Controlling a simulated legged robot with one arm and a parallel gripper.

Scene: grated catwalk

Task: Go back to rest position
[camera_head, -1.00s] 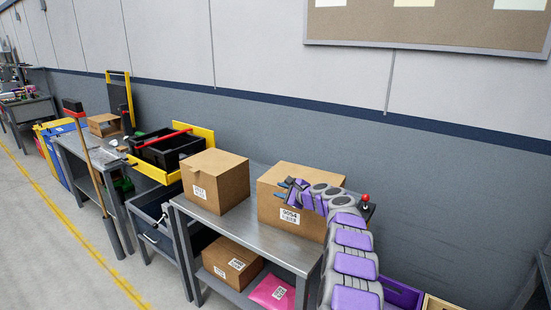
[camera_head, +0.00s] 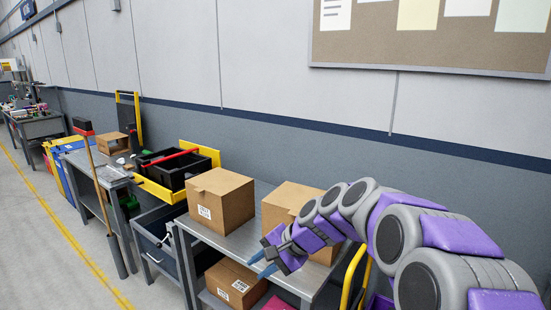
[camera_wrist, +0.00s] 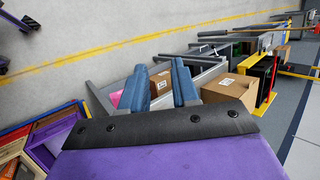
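My purple and grey arm reaches in from the right in the head view. My gripper (camera_head: 266,262) hangs beside the front edge of the metal workbench (camera_head: 238,242), in front of the right cardboard box (camera_head: 290,200). In the wrist view, the blue fingers of my gripper (camera_wrist: 160,72) stand apart with a gap between them. Nothing is held there. A cardboard box (camera_wrist: 230,91) shows beyond the fingers. The right box is partly hidden by my arm in the head view.
Another box (camera_head: 222,202) stands on the bench, with one more (camera_head: 236,285) on the lower shelf. A black bin (camera_head: 175,168), a leaning long-handled tool (camera_head: 103,200) and further carts stand left. Open floor (camera_head: 45,250) with a yellow line runs along the front.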

